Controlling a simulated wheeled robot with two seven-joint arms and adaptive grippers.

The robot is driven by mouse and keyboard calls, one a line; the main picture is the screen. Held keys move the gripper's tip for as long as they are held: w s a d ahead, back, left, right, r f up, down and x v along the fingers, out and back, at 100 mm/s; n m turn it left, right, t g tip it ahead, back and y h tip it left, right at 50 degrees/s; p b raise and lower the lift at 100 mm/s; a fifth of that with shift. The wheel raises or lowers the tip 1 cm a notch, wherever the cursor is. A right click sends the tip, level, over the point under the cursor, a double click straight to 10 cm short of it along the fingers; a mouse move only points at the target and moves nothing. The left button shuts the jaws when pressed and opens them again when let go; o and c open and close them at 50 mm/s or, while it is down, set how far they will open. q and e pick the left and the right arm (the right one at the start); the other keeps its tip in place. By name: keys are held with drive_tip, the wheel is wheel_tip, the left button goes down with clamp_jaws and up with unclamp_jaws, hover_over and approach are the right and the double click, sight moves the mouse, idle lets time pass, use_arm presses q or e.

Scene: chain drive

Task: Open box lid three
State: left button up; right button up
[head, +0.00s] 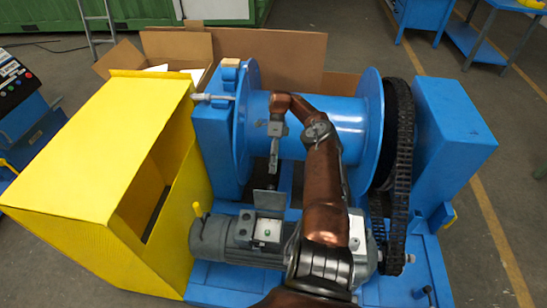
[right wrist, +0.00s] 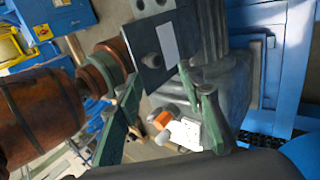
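The grey motor (head: 240,237) carries a small box with a white inside (head: 267,231). A grey plate (head: 268,199), which looks like its lid, stands raised at the box's far edge. In the right wrist view a dark square plate with a pale rectangle (right wrist: 167,42) lies just beyond the fingertips. The white box interior (right wrist: 185,132) with an orange part shows between the fingers. My right gripper (head: 273,168) hangs above the plate, pointing down; in the right wrist view its fingers (right wrist: 160,74) are apart and empty. Contact with the plate cannot be told. My left gripper is not seen.
A blue winch drum (head: 345,125) stands behind the motor, with a dark chain (head: 402,150) to its right. A yellow guard (head: 95,140) fills the left side. A cardboard box (head: 285,60) stands behind. Floor is free at right.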

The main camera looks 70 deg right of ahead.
drive_tip(key=shift+v, duration=1.9)
drive_tip(key=shift+a+r, duration=0.1)
